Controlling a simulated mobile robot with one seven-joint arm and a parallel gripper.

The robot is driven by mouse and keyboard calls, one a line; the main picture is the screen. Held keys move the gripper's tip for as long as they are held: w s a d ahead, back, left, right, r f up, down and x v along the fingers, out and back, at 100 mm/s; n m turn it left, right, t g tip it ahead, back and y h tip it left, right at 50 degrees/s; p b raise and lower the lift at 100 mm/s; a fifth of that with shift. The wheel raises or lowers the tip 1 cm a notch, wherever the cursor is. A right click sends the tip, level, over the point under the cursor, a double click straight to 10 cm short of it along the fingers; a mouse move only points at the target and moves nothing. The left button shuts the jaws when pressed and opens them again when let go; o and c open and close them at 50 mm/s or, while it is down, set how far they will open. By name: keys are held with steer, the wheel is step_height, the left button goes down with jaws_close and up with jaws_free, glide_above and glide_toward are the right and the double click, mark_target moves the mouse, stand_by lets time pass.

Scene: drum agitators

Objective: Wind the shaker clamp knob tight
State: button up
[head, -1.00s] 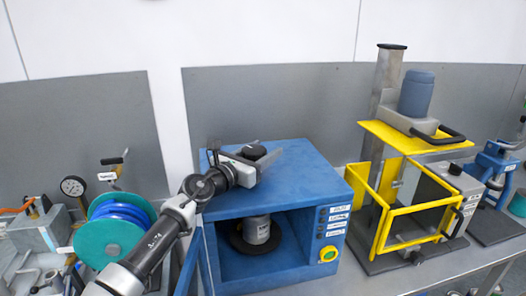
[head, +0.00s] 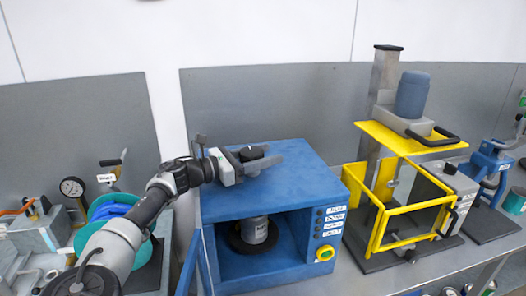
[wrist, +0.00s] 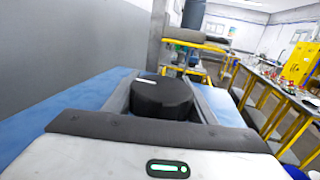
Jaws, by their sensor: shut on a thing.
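The blue shaker cabinet (head: 225,205) stands on the bench with its front open. A dark can with a grey body (head: 254,231) sits inside on a round black base. The black clamp knob (head: 251,153) is on top of the cabinet; it also shows in the wrist view (wrist: 162,97) with a white mark on its upper left. My gripper (head: 262,158) reaches in from the left, level above the cabinet top. Its fingers lie on both sides of the knob and are shut on it. The knob's lower part is hidden by my gripper.
A yellow-framed machine (head: 412,225) stands close to the right of the cabinet. A teal and blue reel (head: 115,235) and a gauge (head: 72,187) stand at the left. A grey panel (head: 300,105) rises behind. The blue top around the knob is clear.

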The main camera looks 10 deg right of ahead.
steer(key=m+g, duration=0.2)
steer(key=g, duration=0.1)
steer(key=s+m+g, duration=0.1)
steer(key=m+g, duration=0.1)
steer(key=g, duration=0.1)
steer(key=shift+s+d+g, duration=0.1)
steer(key=shift+s+g, duration=0.1)
steer(key=shift+g, duration=0.1)
steer(key=shift+s+m+g, duration=0.25)
steer(key=shift+m+g, duration=0.45)
steer(key=shift+g, duration=0.3)
steer(key=shift+s+m+g, duration=0.25)
steer(key=shift+m+g, duration=0.45)
steer(key=shift+g, duration=0.3)
steer(key=shift+a+f+y, duration=0.1)
steer(key=shift+a+y, duration=0.1)
steer(key=shift+y, duration=0.1)
steer(key=o, duration=1.1)
steer(key=shift+c, duration=0.2)
